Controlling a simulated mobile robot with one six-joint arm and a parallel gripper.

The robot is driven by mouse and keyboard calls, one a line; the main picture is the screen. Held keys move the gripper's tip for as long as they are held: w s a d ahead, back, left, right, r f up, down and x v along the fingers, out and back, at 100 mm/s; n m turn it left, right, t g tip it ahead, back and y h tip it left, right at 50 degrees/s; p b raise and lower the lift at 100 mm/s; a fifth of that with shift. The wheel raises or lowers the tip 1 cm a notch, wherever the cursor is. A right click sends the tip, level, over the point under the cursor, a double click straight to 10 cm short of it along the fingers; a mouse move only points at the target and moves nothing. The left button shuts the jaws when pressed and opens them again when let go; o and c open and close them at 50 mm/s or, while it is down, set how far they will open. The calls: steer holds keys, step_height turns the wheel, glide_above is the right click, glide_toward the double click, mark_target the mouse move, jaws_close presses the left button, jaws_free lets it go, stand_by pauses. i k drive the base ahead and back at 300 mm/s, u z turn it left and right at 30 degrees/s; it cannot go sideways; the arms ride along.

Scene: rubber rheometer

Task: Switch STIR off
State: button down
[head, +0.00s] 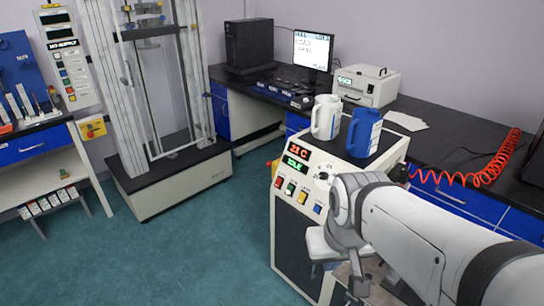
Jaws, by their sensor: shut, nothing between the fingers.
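A white cabinet (296,240) with a dark front stands right of centre. Its sloped panel carries a red display (298,152) and a green display (294,163). Below them are a red button (279,182), a green button (290,188), a yellow button (302,197) and a blue button (317,209). The labels are too small to read, so I cannot tell which control is STIR. My gripper (358,287) is shut and empty, hanging low in front of the cabinet, below and right of the buttons. My wrist hides the panel's right part.
A white jug (326,117) and a blue jug (363,132) stand on the cabinet's top. A red coiled hose (480,172) lies on the dark bench behind. A tall test frame (160,190) stands at left. The floor left of the cabinet is clear.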

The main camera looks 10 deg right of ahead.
mark_target(290, 188)
steer(key=i, duration=0.9)
steer(key=u, duration=0.05)
